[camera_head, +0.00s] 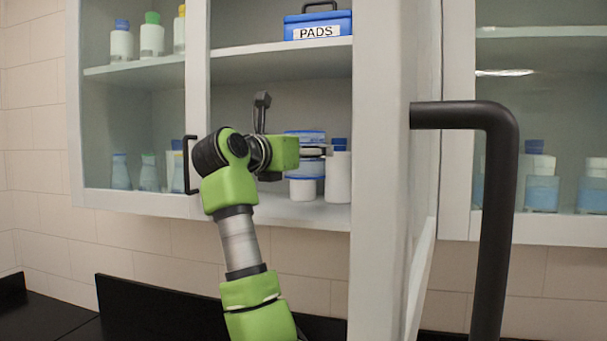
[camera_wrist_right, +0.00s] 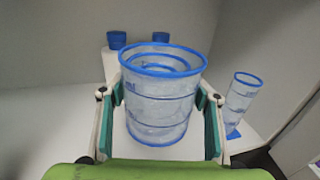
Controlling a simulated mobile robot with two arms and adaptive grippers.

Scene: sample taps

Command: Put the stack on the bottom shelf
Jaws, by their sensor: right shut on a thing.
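The stack, clear nested containers with blue rims, shows in the right wrist view (camera_wrist_right: 162,105), upright between the teal pads of my right gripper (camera_wrist_right: 160,98). In the head view the stack (camera_head: 305,138) is partly hidden behind the gripper (camera_head: 317,151), inside the open middle part of the wall cabinet. The bottom shelf (camera_head: 325,215) is just below it. I cannot tell whether the stack touches the shelf. My left gripper is not in view.
A white bottle with a blue cap (camera_head: 338,175) stands right of the stack. A blue PADS box (camera_head: 318,24) sits on the shelf above. An open cabinet door with a black handle (camera_head: 490,190) stands close on the right. A tall clear container (camera_wrist_right: 241,97) is at right in the wrist view.

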